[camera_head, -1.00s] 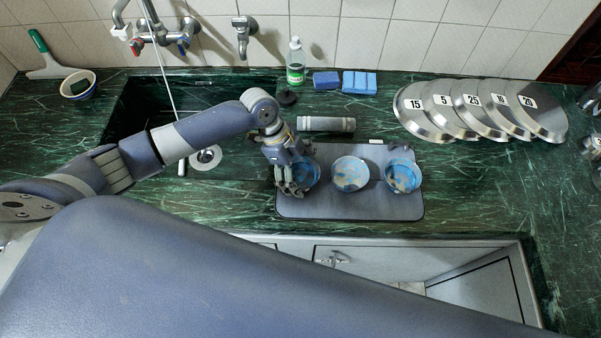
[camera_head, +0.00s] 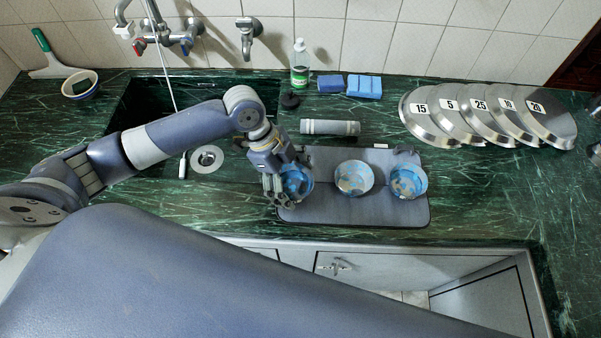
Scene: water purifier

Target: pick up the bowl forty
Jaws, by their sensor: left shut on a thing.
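Three bowls stand in a row at the grey mat (camera_head: 375,211). The left bowl is blue (camera_head: 303,184), the middle bowl is pale with a bluish inside (camera_head: 353,178), and the right bowl is blue (camera_head: 407,182). No number is readable on them. My left gripper (camera_head: 282,189) is shut on the left side of the left bowl, and its fingers hide part of that rim. The bowl looks about level; whether it is clear of the mat is hard to tell. My right gripper is not in view.
Behind the mat lies a grey cylinder (camera_head: 330,127). Numbered metal lids (camera_head: 430,128) overlap at the back right. A bottle (camera_head: 300,65) and blue sponges (camera_head: 362,87) stand along the wall.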

